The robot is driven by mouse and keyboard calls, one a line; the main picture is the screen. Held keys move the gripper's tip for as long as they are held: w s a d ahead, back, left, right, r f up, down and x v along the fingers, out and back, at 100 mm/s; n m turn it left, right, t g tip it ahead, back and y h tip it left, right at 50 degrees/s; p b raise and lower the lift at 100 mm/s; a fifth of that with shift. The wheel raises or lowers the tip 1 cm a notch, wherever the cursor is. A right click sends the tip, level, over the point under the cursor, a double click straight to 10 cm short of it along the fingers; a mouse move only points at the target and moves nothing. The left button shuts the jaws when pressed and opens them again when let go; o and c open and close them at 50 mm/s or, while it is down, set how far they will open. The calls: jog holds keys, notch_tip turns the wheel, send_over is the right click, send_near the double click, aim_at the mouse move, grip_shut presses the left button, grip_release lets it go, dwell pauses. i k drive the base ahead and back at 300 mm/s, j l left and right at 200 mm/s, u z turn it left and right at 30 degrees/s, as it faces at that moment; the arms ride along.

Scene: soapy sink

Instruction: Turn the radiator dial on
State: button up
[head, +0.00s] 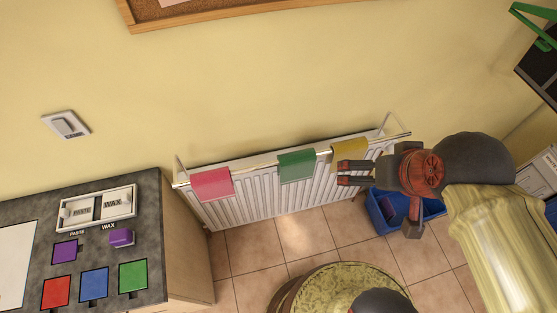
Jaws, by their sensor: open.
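The white ribbed radiator (275,200) stands against the yellow wall in the middle of the head view. I cannot make out its dial; my gripper and arm cover the radiator's right end. My gripper (343,174) is open, with its two dark fingers pointing left. It appears in front of the radiator's right part, just below the yellow cloth. I see nothing between the fingers. I cannot tell whether they touch the radiator.
A rail (254,161) over the radiator carries a pink cloth (211,184), a green cloth (297,167) and a yellow cloth (349,152). A blue bin (431,208) stands below my gripper. A counter (150,194) is left; a round green-topped seat (335,287) stands in front.

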aim_at(390, 148)
jog(key=z, duration=0.8)
